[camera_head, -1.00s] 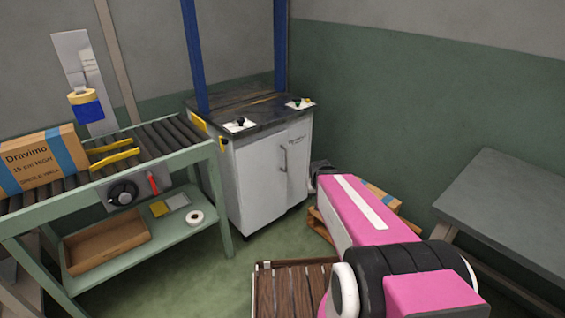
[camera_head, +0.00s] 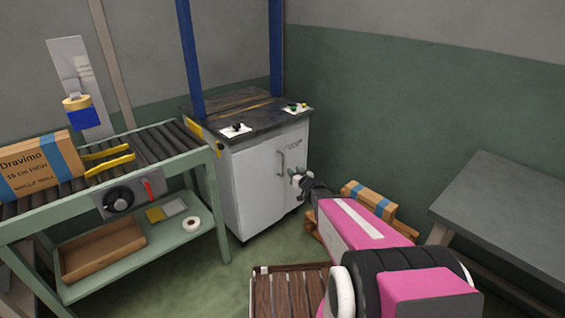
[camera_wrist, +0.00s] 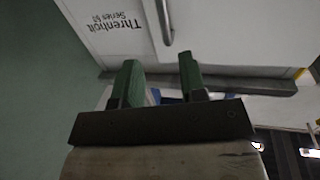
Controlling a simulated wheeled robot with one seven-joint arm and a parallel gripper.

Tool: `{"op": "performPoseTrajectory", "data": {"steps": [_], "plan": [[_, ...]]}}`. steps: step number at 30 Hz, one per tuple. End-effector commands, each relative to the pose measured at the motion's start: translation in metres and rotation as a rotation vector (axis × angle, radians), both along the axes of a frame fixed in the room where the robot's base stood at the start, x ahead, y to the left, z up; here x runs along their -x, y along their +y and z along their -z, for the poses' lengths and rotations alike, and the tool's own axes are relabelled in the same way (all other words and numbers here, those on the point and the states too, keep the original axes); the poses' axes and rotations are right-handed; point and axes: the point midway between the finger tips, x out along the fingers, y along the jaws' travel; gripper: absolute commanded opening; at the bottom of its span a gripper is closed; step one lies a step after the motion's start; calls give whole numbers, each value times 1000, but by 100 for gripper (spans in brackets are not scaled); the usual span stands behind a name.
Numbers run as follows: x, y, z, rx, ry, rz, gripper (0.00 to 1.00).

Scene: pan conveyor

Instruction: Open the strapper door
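The strapper (camera_head: 260,190) is a white cabinet with a dark top, standing past the end of the roller conveyor. Its front door (camera_head: 292,160) looks closed, with an upright grey bar handle (camera_head: 282,163). In the wrist view the white door panel (camera_wrist: 205,40) carries the text "Threnholt" and the handle (camera_wrist: 165,22) shows at the top. My gripper (camera_head: 299,177) is in front of the door, a little right of and below the handle. In the wrist view its two green fingers (camera_wrist: 160,78) are apart with nothing between them, and the handle lies beyond their tips.
The green roller conveyor (camera_head: 125,212) with a Dravimo carton (camera_head: 42,168) is at left. A slatted wooden pallet (camera_head: 290,290) lies on the floor in front. A carton (camera_head: 368,198) is behind my arm. A grey table (camera_head: 515,215) stands at right.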

Motion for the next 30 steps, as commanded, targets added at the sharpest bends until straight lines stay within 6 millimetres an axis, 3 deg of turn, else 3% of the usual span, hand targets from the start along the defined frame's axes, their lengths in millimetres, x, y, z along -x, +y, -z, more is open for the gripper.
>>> {"op": "performPoseTrajectory", "data": {"steps": [8,24,30], "plan": [[-9,8,1,-9,-15,-27,39],[-87,43,2,-8,-15,-26,39],[-98,48,0,-8,-14,-24,39]]}}
